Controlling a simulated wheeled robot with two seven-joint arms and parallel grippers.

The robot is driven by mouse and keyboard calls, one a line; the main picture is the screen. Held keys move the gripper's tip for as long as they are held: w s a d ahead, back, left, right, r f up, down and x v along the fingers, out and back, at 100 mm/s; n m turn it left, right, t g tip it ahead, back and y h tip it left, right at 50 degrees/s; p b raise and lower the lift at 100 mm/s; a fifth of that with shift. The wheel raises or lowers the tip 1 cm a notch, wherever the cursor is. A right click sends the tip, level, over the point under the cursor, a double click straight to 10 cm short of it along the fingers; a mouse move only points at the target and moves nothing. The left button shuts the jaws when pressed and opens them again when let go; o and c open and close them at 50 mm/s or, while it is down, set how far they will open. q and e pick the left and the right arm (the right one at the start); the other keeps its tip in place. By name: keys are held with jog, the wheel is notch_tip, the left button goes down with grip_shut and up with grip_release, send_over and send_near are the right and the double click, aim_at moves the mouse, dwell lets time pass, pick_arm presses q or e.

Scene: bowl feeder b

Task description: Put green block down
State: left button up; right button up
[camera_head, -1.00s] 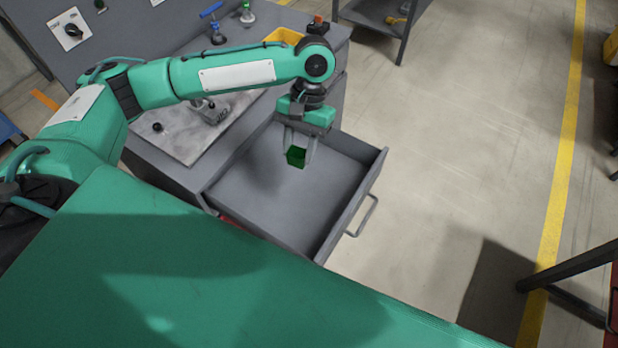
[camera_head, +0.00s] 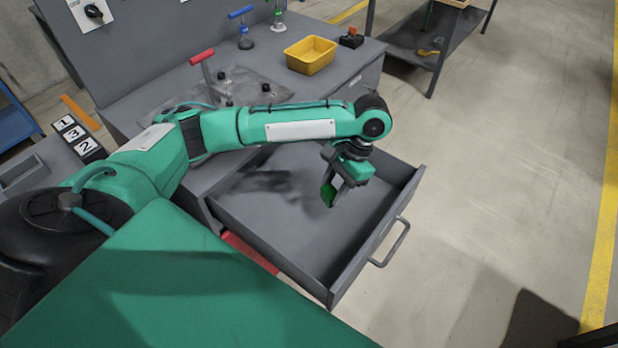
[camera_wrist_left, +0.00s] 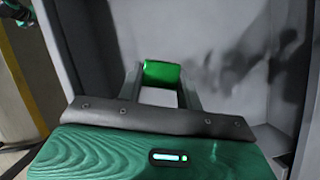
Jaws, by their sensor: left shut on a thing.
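The green block (camera_head: 328,194) is held between the fingertips of my left gripper (camera_head: 332,194), inside the outline of the open grey drawer (camera_head: 310,240) in the head view. In the left wrist view the green block (camera_wrist_left: 161,73) sits between the two fingers of my left gripper (camera_wrist_left: 160,85), with the drawer's grey floor (camera_wrist_left: 225,45) beyond it. I cannot tell whether the block touches the floor. My right gripper is in neither view.
The drawer has raised walls and a front handle (camera_head: 391,243). On the workbench stand a yellow bin (camera_head: 310,55), a red-handled tool (camera_head: 203,58) and a blue-handled tool (camera_head: 242,25). Open floor (camera_head: 490,190) lies to the right.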

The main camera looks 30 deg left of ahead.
pick_arm(q)
jog(key=w+a+r+m+t+y+p, duration=0.25)
jog(key=a+r+m+t+p, duration=0.4)
jog(key=m+p, duration=0.7)
jog(key=g+b, duration=0.1)
jog(key=g, duration=0.1)
send_over(306, 200)
jog(key=d, duration=0.2)
notch_tip(306, 200, down, 15)
jog(key=shift+a+r, duration=0.1)
jog(key=shift+r, duration=0.05)
jog(key=shift+m, duration=0.25)
jog(key=shift+f, duration=2.35)
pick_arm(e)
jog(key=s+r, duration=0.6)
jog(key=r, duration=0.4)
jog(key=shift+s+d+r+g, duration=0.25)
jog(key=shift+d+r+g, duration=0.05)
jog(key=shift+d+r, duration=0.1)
pick_arm(q)
jog(key=o, duration=1.1)
jog(key=shift+f, duration=0.1)
